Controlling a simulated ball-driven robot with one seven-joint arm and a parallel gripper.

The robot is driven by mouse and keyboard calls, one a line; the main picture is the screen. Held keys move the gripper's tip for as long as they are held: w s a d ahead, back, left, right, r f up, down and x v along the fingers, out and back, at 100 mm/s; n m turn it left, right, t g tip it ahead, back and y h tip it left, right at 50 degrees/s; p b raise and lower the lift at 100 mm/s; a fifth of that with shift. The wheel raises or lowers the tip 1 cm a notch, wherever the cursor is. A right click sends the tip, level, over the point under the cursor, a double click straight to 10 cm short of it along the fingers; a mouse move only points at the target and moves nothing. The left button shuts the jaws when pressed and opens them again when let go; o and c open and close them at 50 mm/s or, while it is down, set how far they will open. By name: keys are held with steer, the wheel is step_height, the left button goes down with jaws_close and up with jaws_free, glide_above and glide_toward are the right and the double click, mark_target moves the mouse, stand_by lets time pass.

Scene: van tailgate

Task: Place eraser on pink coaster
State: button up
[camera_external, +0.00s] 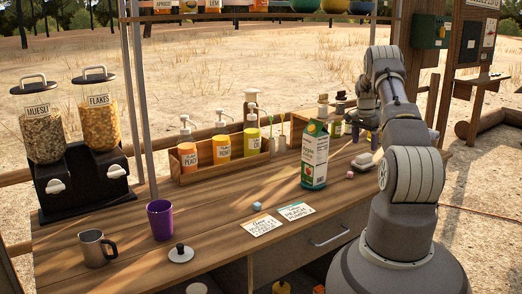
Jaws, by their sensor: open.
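My gripper (365,134) is partly visible behind and left of my arm links, above the right end of the wooden counter. It is open, with its two dark fingers apart and nothing clearly between them. A small pale, whitish block (365,158) lies on the counter below the gripper; it may be the eraser, but it is too small to be sure. A pinkish edge (358,167) shows under or beside it; I cannot tell whether this is the pink coaster. My arm hides part of that area.
A tall green-and-white carton (314,156) stands left of the gripper. Two cards (263,225), a purple cup (160,219), a steel mug (95,248) and a pump-bottle box (188,160) are further left.

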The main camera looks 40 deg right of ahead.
steer(key=r, duration=0.4)
steer(key=shift+a+p, duration=0.25)
steer(key=shift+p, duration=0.1)
step_height(320, 180, up, 10)
steer(key=n+t+h, duration=0.1)
steer(key=n+t, duration=0.1)
glide_above(362, 156)
steer(key=w+a, duration=0.4)
steer(key=w, duration=0.1)
steer(key=w+a+r+n+t, duration=0.3)
steer(key=a+r, duration=0.6)
steer(key=r, duration=0.3)
steer(key=w+a+r+n+t, duration=0.2)
steer(key=a+r+n+t, duration=0.15)
steer(key=a+r, duration=0.7)
steer(key=s+a+r+n+t, duration=0.2)
steer(key=s+a+r+n, duration=0.1)
steer(key=s+a+r, duration=0.2)
steer(key=s+a+r+n+t+y, duration=0.1)
steer(key=s+a+r+n+t, duration=0.1)
steer(key=s+a+r, duration=0.3)
steer(key=s+a+r+n+t+y, duration=0.1)
steer(key=s+a+r+n+t, duration=0.2)
steer(key=a+r, duration=0.8)
step_height(362, 156, up, 7)
steer(key=shift+s+f+n, duration=0.2)
steer(key=shift+s+n, duration=0.55)
steer(key=shift+s, duration=0.5)
step_height(362, 156, down, 5)
steer(key=b, duration=0.5)
